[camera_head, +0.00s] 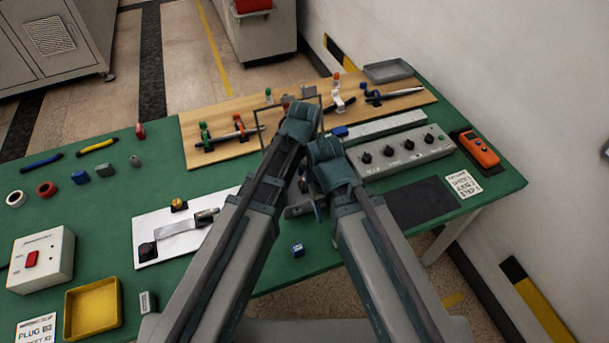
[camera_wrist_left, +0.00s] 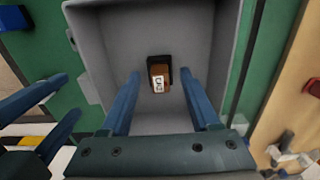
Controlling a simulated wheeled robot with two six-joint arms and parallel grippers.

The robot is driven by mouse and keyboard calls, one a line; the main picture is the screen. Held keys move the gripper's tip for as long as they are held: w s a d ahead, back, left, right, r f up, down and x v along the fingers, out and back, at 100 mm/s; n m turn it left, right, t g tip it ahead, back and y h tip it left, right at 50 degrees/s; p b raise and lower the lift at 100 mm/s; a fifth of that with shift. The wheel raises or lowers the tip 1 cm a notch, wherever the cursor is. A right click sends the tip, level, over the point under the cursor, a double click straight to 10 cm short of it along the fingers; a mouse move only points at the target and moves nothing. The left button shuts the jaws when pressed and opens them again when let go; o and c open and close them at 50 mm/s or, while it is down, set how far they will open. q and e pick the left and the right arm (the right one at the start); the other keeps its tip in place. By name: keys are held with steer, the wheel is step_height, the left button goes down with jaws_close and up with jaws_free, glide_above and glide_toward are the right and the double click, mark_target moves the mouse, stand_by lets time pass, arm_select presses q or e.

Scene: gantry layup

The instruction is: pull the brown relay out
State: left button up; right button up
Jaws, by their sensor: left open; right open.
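The brown relay (camera_wrist_left: 160,70) shows in the left wrist view, with a white label on its face, seated in a black socket at the back of an open grey box (camera_wrist_left: 95,35). My left gripper (camera_wrist_left: 159,76) is open, with one finger on each side of the relay and gaps between. I cannot tell how far the fingertips are from it in depth. In the head view my left gripper (camera_head: 301,112) hides the relay. My right gripper (camera_head: 322,200) is lower, just to the right, and open; its fingers seem to show at the left of the wrist view.
A wooden board (camera_head: 220,150) with clamps lies behind. A grey knob panel (camera_head: 400,150) and orange device (camera_head: 480,149) are to the right. A white plate (camera_head: 165,222), yellow tray (camera_head: 92,307) and switch box (camera_head: 40,262) are left. My two arms are close together.

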arm_select(q)
jaws_close()
stand_by(0.5)
